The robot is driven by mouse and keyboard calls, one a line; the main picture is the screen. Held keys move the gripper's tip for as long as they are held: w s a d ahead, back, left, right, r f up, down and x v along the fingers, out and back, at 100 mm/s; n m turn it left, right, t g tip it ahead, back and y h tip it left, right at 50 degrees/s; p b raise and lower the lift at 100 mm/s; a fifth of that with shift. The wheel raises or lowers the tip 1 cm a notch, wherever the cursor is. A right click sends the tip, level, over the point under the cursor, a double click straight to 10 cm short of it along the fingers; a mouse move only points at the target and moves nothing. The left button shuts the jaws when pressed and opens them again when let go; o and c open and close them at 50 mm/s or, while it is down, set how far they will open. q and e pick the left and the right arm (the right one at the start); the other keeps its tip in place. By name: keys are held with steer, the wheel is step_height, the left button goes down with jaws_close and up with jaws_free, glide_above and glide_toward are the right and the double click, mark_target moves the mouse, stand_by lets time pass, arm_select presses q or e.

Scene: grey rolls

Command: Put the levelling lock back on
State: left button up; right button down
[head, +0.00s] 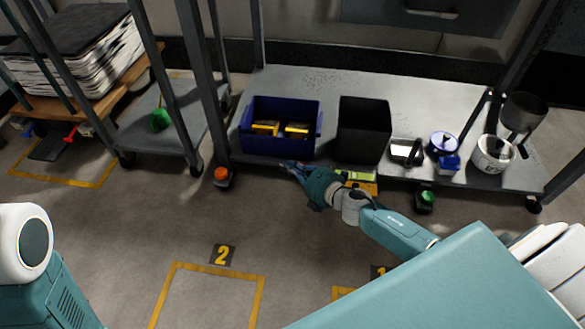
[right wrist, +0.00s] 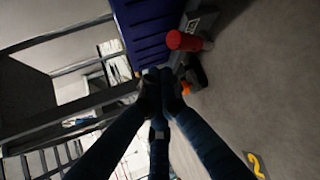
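An orange-red knob (head: 221,174) sits on the castor at the front left leg of the middle cart. A red cylinder (right wrist: 184,41) shows in the right wrist view, just past my fingertips; I cannot tell for certain that it is the same knob. My right gripper (head: 291,167) is low in front of the blue bin, to the right of the knob and apart from it. In the right wrist view the fingertips (right wrist: 160,76) are together with nothing visible between them. My left gripper is out of view.
The blue bin (head: 280,145) and a black bin (head: 363,130) stand on the low cart shelf. Green pieces show at another castor (head: 427,197) and the left cart (head: 160,119). The cart legs are obstacles. The floor before the cart is clear around marker 2 (head: 222,255).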

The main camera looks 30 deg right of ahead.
steer(key=s+f+b, duration=0.1)
steer(key=s+f, duration=0.4)
steer(key=s, duration=0.3)
steer(key=shift+a, duration=0.1)
